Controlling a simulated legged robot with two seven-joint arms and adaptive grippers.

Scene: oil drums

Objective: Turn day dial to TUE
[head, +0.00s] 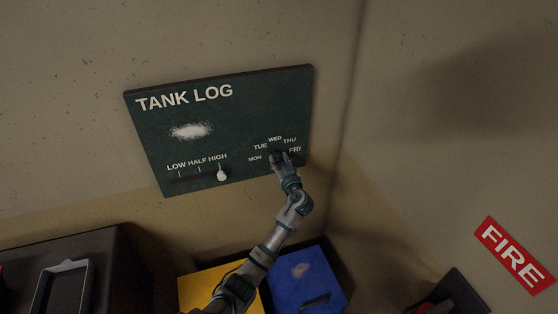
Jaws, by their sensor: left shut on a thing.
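The green TANK LOG board (230,120) hangs on the wall in the upper middle of the head view. The day dial (276,155) is at its lower right, under an arc of labels MON, TUE, WED, THU and FRI. My left gripper (279,161) is shut on the dial and covers most of it. The dial's pointing direction is too small and hidden to tell. My right gripper is not in view.
A white slider knob (221,174) sits under HIGH on the board. Yellow (205,287) and blue (305,283) items lie below. A dark box (75,265) stands at lower left. A red FIRE sign (515,255) is on the right wall.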

